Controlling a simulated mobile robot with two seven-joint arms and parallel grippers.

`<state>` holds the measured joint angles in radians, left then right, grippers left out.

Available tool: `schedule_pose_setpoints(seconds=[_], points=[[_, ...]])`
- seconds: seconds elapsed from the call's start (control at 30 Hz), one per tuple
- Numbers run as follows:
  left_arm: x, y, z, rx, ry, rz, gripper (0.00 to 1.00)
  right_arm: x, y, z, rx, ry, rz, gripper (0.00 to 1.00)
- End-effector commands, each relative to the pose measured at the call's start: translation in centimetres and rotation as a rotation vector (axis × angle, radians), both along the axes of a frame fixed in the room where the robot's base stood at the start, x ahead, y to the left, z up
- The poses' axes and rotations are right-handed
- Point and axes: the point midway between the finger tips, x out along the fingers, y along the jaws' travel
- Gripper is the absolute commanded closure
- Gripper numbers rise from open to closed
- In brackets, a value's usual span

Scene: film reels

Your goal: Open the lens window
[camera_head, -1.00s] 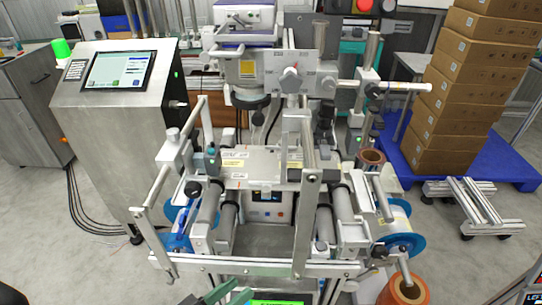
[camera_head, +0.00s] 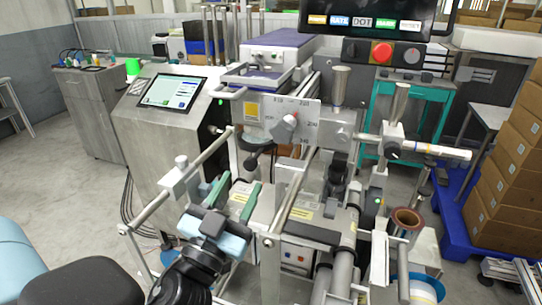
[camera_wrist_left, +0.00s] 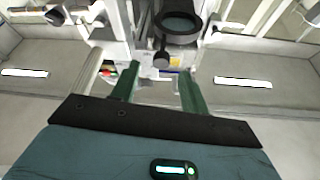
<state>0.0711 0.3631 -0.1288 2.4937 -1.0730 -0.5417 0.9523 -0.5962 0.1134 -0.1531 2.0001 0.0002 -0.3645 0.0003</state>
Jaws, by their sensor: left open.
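The lens window shows in the left wrist view as a round, dark-rimmed glass disc (camera_wrist_left: 180,24) with a small dark knob (camera_wrist_left: 160,58) below it. In the head view its dark rim (camera_head: 259,145) shows under the machine's head, mostly hidden, with the black knob (camera_head: 251,163) below. I cannot tell whether the window is fully closed. My left gripper (camera_head: 236,190) has its green fingers apart and empty, below and in front of the knob. In the wrist view the left gripper (camera_wrist_left: 158,72) points up toward the lens. My right gripper is not in view.
Metal bars (camera_head: 290,200) and rollers (camera_head: 343,272) of the machine stand close to my left arm. A touchscreen cabinet (camera_head: 150,125) is at left. Cardboard boxes (camera_head: 510,185) on a blue pallet stand at right. The floor at left (camera_head: 50,190) is clear.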

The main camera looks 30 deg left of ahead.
Motion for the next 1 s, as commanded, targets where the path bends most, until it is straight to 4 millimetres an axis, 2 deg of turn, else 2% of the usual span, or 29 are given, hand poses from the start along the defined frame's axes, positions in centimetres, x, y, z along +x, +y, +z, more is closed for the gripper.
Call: schedule_pose_setpoints(seconds=[0.27, 0.5, 0.7, 1.0], points=[[0.7, 0.1, 0.6, 0.004, -0.004, 0.000, 0.55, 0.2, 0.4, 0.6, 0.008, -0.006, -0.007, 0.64], [3.9, 0.6, 2.3, 0.005, -0.009, -0.001, 0.55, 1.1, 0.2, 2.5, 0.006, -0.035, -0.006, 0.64], [6.1, 0.9, 2.9, 0.004, -0.005, 0.000, 0.55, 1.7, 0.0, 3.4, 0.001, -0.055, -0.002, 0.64], [7.2, 1.1, 2.9, 0.002, 0.001, -0.001, 0.55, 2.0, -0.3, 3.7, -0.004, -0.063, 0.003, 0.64]])
